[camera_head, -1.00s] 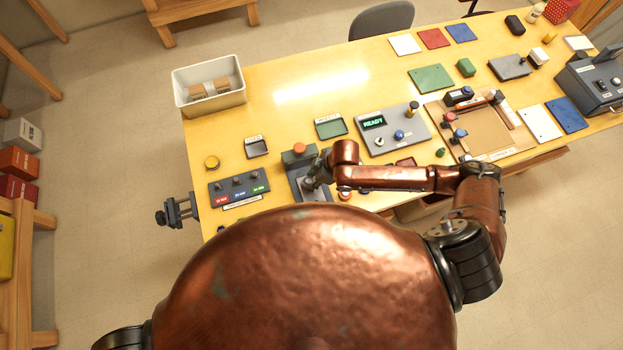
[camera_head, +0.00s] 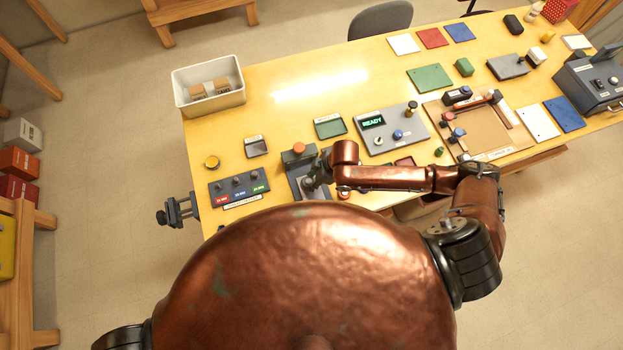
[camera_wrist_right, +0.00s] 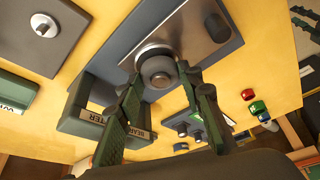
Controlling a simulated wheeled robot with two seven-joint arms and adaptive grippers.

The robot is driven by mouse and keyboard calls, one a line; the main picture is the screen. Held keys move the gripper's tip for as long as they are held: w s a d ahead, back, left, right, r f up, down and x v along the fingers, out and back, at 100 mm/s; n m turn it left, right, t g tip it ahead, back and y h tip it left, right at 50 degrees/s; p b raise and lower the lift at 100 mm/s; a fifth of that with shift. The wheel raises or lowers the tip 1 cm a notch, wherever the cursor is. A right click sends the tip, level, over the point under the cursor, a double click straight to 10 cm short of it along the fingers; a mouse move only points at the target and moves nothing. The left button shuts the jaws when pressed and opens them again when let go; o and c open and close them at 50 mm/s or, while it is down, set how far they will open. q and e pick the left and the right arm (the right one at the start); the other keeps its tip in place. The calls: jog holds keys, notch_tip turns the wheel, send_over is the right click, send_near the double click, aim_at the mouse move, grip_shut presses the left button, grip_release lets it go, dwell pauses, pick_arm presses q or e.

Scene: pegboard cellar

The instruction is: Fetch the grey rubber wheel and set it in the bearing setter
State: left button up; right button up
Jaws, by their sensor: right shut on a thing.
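The grey rubber wheel (camera_wrist_right: 158,72) is between the two green fingers of my right gripper (camera_wrist_right: 160,82), which is shut on it. The wheel is over a round seat on the metal plate of the bearing setter (camera_wrist_right: 205,22); I cannot tell whether it is fully down. In the head view the bearing setter (camera_head: 299,166) is a dark grey device at the near edge of the table, with an orange-red top. My right gripper (camera_head: 311,182) is over its near part, and the wheel is hidden there. My left gripper is out of view.
A panel with several knobs and coloured labels (camera_head: 238,187) stands left of the setter. A grey unit with a READY display (camera_head: 390,130) and a green tray (camera_head: 330,127) stand beyond it. A white bin (camera_head: 208,103) is at the back left. The table's middle is mostly clear.

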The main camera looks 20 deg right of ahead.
jog(key=shift+p, duration=0.4)
jog(key=shift+f, duration=0.35)
dwell(0.7)
jog(key=o, duration=1.2)
jog(key=shift+o, duration=0.6)
jog(key=o, duration=0.3)
jog(key=shift+p, duration=0.3)
notch_tip(320, 180, up, 6)
jog(key=p, duration=0.7)
jog(key=shift+r, duration=0.15)
